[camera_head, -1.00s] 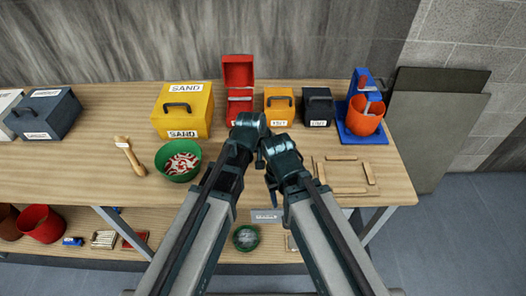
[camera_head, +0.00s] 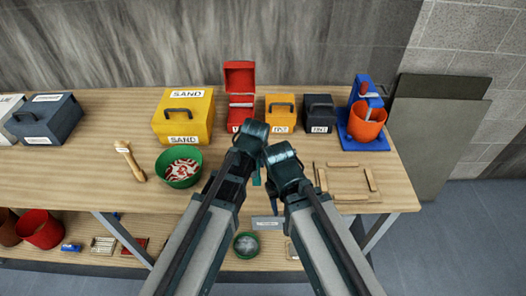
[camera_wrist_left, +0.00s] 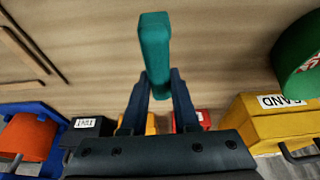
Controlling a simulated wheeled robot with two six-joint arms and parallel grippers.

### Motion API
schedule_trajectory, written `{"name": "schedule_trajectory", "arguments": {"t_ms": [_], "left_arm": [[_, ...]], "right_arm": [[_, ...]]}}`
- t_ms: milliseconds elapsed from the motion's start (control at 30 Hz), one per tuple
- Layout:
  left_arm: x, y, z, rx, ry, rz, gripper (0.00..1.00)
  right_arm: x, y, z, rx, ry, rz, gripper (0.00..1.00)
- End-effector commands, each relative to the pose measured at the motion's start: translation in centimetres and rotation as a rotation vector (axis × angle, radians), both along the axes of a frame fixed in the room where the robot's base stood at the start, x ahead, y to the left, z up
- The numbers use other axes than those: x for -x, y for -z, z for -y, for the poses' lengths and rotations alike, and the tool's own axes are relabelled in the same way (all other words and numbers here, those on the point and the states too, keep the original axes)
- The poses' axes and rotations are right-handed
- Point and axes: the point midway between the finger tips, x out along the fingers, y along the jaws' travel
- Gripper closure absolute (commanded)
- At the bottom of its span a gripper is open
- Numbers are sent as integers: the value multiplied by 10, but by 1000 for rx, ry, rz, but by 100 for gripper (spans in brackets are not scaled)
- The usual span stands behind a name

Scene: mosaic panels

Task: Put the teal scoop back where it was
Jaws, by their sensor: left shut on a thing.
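The teal scoop (camera_wrist_left: 154,48) shows in the left wrist view as a teal bar between the two fingers of my left gripper (camera_wrist_left: 158,78), which is shut on it. In the head view only a small teal bit of the scoop (camera_head: 257,178) shows between my two arms. My left gripper (camera_head: 255,163) is mostly hidden there behind its own wrist, above the middle of the table in front of the red box. My right gripper (camera_head: 272,194) is close beside it to the right, mostly hidden under its wrist; its jaws cannot be made out.
An open red box (camera_head: 239,77), yellow sand box (camera_head: 184,105), orange box (camera_head: 280,106) and dark box (camera_head: 319,107) line the back. A green bowl (camera_head: 166,164) and a brush (camera_head: 129,158) are left. Wooden strips (camera_head: 371,180) and a blue stand (camera_head: 374,142) are right.

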Motion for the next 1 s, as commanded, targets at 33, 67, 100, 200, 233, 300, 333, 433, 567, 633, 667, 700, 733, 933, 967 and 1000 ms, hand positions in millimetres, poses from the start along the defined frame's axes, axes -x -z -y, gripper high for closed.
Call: {"name": "schedule_trajectory", "arguments": {"t_ms": [33, 67, 100, 200, 233, 300, 333, 433, 567, 633, 667, 700, 733, 933, 967, 1000], "left_arm": [[-20, 3, 4, 0, -1, 0, 100], [-28, 3, 6, 0, -1, 0, 100], [-38, 4, 8, 0, -1, 0, 100], [-63, 7, 13, 0, 0, 0, 100], [-69, 7, 14, 0, 0, 0, 100], [-81, 8, 17, 0, 1, 0, 100], [-85, 9, 17, 0, 1, 0, 100], [-89, 9, 18, 0, 1, 0, 100], [-89, 9, 18, 1, 1, 0, 100], [-94, 9, 19, 1, 1, 0, 100], [-97, 10, 20, 1, 1, 0, 100], [-103, 10, 21, 1, 1, 0, 100], [-104, 14, 21, 1, 1, 0, 100], [-100, 44, 20, 1, 1, 0, 100], [-100, 46, 20, 1, 1, 0, 100], [-100, 47, 20, 1, 1, 0, 100]], "right_arm": [[0, 3, 0, 0, 0, 0, 50], [0, 3, 0, 0, 0, 0, 50], [0, 4, 0, 0, 0, 0, 50], [0, 7, 0, 0, 0, 0, 50], [0, 7, 0, 0, 0, 0, 50], [0, 8, 0, 0, 0, 0, 50], [0, 9, 0, 0, 0, 0, 50], [0, 9, 0, 0, 0, 0, 50], [0, 9, 0, 0, 0, 0, 50], [0, 9, 0, 0, 0, 0, 50], [0, 10, 0, 0, 0, 0, 50], [0, 10, 0, 0, 0, 0, 50], [0, 14, 0, 0, 0, 0, 50], [0, 44, 0, 0, 1, 0, 50], [0, 46, 0, 0, 1, 0, 50], [0, 47, 0, 0, 1, 0, 50]]}}
